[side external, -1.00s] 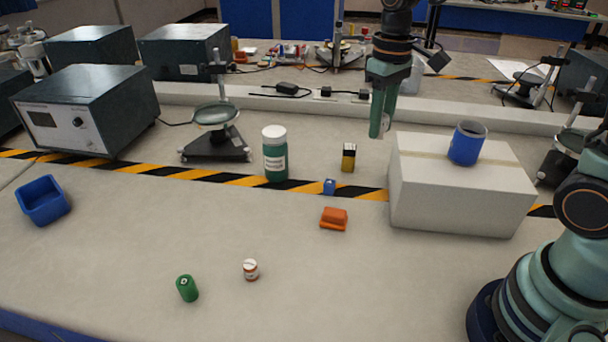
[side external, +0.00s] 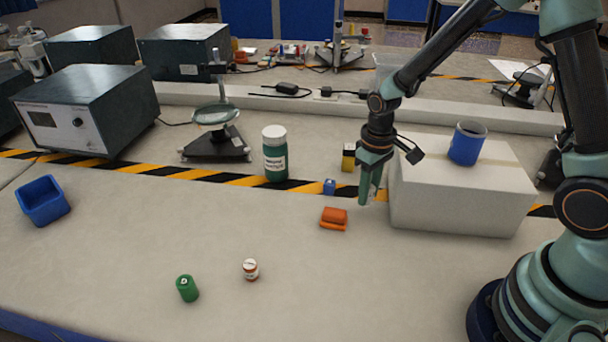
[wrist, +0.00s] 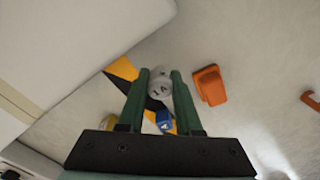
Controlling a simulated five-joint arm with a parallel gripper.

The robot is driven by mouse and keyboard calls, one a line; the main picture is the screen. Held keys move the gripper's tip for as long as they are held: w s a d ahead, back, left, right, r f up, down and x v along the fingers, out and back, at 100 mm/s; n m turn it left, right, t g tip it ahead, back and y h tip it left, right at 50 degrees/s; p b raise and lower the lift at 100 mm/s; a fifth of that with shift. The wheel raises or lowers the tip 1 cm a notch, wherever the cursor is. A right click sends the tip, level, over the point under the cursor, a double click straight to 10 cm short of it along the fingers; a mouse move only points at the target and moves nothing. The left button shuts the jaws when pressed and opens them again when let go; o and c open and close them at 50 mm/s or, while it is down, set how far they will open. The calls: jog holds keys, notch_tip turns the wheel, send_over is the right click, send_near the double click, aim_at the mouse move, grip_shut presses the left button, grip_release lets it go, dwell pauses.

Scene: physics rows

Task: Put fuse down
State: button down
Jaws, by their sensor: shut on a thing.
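My gripper (side external: 369,198) hangs low, fingers pointing down, just left of the white box. In the wrist view its green fingers (wrist: 159,82) are shut on the fuse, a small grey-white cylinder (wrist: 160,88) marked "1A". The fuse cannot be made out clearly in the side view, where the fingers mostly hide it. Whether it touches the table I cannot tell.
The white box (side external: 455,205) bears a blue cup (side external: 467,143) at right. A green-and-white jar (side external: 275,155) stands further left. The front table is mostly clear.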

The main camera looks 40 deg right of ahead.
jog(key=shift+f, duration=1.05)
jog(key=shift+f, duration=0.15)
jog(key=c, duration=0.6)
grip_release()
notch_tip(320, 180, up, 13)
jog(key=shift+f, duration=0.2)
jog(key=s+r+m+t, duration=0.1)
jog(key=s+r+t, duration=0.3)
jog(key=s+r, duration=0.3)
notch_tip(320, 180, up, 4)
jog(key=shift+s+t, duration=0.35)
jog(key=shift+t, duration=0.05)
jog(key=shift+o, duration=0.5)
jog(key=shift+s+r+t, duration=0.3)
jog(key=shift+s+t, duration=0.1)
jog(key=shift+s, duration=0.25)
